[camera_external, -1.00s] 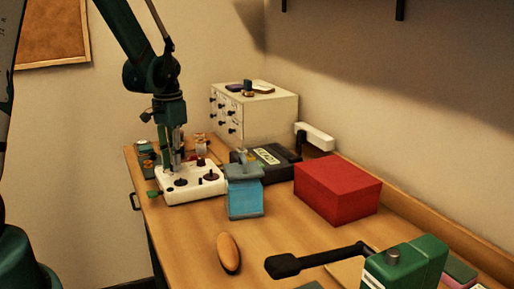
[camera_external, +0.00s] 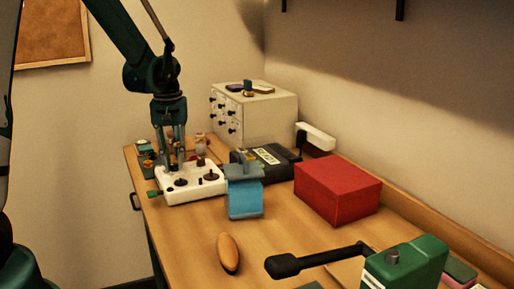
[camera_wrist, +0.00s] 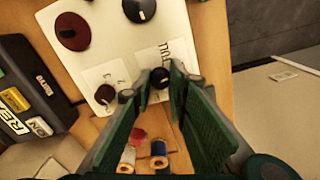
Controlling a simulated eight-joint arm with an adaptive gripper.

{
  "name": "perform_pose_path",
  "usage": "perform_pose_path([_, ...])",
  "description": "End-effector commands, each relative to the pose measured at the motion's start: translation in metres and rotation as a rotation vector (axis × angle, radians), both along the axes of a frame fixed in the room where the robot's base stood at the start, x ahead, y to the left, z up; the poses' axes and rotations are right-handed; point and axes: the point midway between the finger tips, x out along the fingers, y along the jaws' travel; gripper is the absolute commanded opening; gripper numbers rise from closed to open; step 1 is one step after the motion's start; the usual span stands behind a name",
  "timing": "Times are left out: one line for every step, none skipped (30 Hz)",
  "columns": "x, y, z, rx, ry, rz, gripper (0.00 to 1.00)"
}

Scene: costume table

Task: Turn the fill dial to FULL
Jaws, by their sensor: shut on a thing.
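A white panel box (camera_external: 200,193) with dark dials stands at the left end of the table. In the wrist view the white panel (camera_wrist: 120,52) carries several round knobs. The dial between my fingers (camera_wrist: 158,82) is small and black with a pale pointer mark; a printed label (camera_wrist: 165,52), partly hidden and hard to read, lies beside it. My gripper (camera_external: 174,168) is down at the back part of the panel. In the wrist view its green fingers (camera_wrist: 161,76) are shut on this dial, one on each side.
A blue stand (camera_external: 245,200) and a dark box (camera_external: 278,158) are close to the panel's right. A red box (camera_external: 337,190) stands farther right. Thread spools (camera_wrist: 158,152) lie near the panel. A white drawer cabinet (camera_external: 265,115) is behind.

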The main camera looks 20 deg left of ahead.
Motion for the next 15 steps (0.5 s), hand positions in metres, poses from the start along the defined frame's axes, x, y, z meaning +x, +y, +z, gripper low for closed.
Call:
perform_pose_path([-0.0002, 0.0007, -0.0012, 0.001, 0.0, 0.045, 0.04])
perform_pose_path([-0.0002, 0.0007, -0.0012, 0.001, 0.0, 0.073, 0.04])
perform_pose_path([-0.0001, 0.0006, -0.0011, 0.001, 0.0, 0.111, 0.04])
perform_pose_path([-0.0001, 0.0006, -0.0011, 0.001, 0.0, 0.139, 0.04])
perform_pose_path([0.0, 0.0007, -0.0011, 0.001, 0.0, 0.168, 0.04])
perform_pose_path([0.0, 0.0007, -0.001, 0.001, 0.0, 0.206, 0.04])
perform_pose_path([0.0, 0.0007, -0.001, 0.001, 0.0, 0.234, 0.04])
perform_pose_path([0.0, 0.0006, -0.001, 0.001, 0.0, 0.263, 0.04])
perform_pose_path([0.0, 0.0007, -0.001, 0.001, 0.0, 0.301, 0.04])
perform_pose_path([0.0, 0.0007, -0.0011, 0.001, 0.0, 0.329, 0.04])
perform_pose_path([-0.0001, 0.0006, -0.0011, 0.001, 0.0, 0.358, 0.04])
perform_pose_path([-0.0001, 0.0006, -0.0011, 0.001, 0.0, 0.395, 0.04])
perform_pose_path([-0.0002, 0.0006, -0.001, 0.001, 0.0, 0.423, 0.04])
perform_pose_path([-0.0002, 0.0007, -0.001, 0.001, 0.0, 0.45, 0.04])
perform_pose_path([-0.0003, 0.0006, -0.001, 0.001, 0.0, 0.485, 0.04])
